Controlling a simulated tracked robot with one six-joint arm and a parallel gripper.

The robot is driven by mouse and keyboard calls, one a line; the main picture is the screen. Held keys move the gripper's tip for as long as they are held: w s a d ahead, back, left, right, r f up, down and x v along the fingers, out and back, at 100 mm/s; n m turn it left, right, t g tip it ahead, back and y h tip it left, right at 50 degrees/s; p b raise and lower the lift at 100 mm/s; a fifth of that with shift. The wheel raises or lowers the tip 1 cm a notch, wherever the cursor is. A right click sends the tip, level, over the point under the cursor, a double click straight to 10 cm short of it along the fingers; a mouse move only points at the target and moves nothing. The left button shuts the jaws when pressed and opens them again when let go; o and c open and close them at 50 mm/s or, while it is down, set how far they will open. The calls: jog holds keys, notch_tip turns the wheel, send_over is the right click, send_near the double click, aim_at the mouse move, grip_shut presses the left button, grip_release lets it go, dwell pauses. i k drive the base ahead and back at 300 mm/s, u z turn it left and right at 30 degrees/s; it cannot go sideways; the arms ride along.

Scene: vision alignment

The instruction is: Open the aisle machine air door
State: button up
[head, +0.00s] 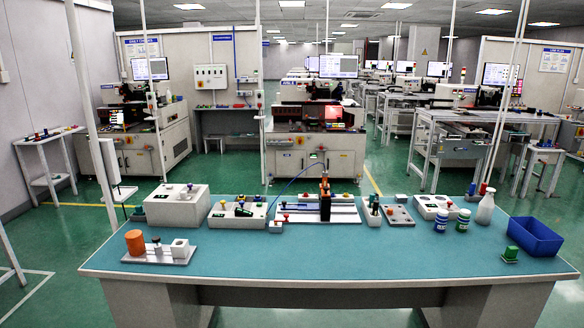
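No part of my arm or my gripper shows in the head view. A white machine (284,158) with a monitor on top stands across the green floor, behind the middle of the table. A similar machine (176,133) stands to its left. Both have cabinet fronts below a work opening. I cannot tell which machine or panel is the air door, or whether any such door is open or shut. An upright orange and black device (325,198) stands on a pale base plate on the table, with a thin blue hose beside it.
A teal-topped table (330,262) spans the foreground. Its front middle is clear. A white box (177,206), an orange cylinder (135,242), a white bottle (486,208) and a blue bin (534,236) stand on it. Thin white poles rise at left and right. Green floor lies behind.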

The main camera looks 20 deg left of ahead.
aim_at(288, 162)
jog(key=u, duration=2.5)
jog(key=i, duration=2.9)
